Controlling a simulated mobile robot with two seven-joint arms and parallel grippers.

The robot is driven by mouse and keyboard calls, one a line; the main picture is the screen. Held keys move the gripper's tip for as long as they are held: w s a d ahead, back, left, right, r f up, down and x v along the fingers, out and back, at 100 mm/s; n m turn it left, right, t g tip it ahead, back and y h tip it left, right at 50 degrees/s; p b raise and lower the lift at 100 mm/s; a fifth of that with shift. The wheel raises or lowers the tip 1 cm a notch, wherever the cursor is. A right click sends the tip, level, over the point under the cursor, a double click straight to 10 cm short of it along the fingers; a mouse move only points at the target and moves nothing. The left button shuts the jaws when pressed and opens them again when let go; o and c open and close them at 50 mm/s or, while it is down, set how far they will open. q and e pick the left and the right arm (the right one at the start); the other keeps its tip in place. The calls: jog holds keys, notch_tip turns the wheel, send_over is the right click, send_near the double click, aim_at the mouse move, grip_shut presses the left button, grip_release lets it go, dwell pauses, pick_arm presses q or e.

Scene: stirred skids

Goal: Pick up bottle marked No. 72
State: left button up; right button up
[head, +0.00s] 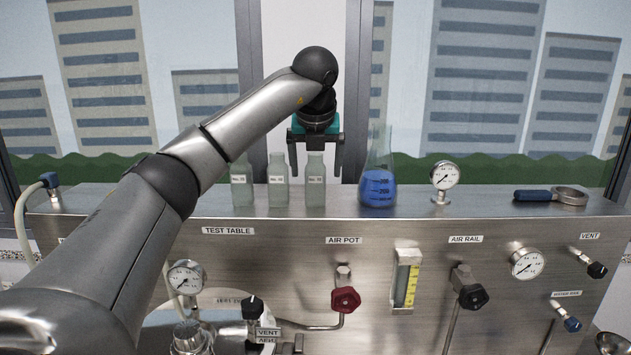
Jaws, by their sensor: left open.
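Three pale green glass bottles stand upright in a row on the steel top: a left one (242,190), a middle one (278,190) and a right one (315,195). Each has a small white "No." label; the numbers are too small to read surely, so I cannot tell which is No. 72. My left gripper (315,170) points down with its jaws open at the right bottle. One finger shows to each side of that bottle's upper part; the left finger is in the gap beside the middle bottle. My right gripper is not in view.
A flask with blue liquid (378,187) stands close right of the gripper. A small gauge (445,177) and a blue-handled ring tool (552,195) are farther right. Valves and gauges stick out of the front panel (400,245). The top between flask and gauge is clear.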

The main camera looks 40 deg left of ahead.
aim_at(315, 171)
pick_arm(q)
jog(key=x, duration=0.1)
jog(key=p+x, duration=0.1)
jog(key=x, duration=0.1)
jog(key=shift+w+a+f, duration=0.15)
jog(key=shift+a+f, duration=0.05)
jog(key=shift+a, duration=0.1)
jog(key=shift+w+a+f, duration=0.15)
jog(key=shift+w+f, duration=0.1)
jog(key=shift+f, duration=0.3)
jog(key=c, duration=1.4)
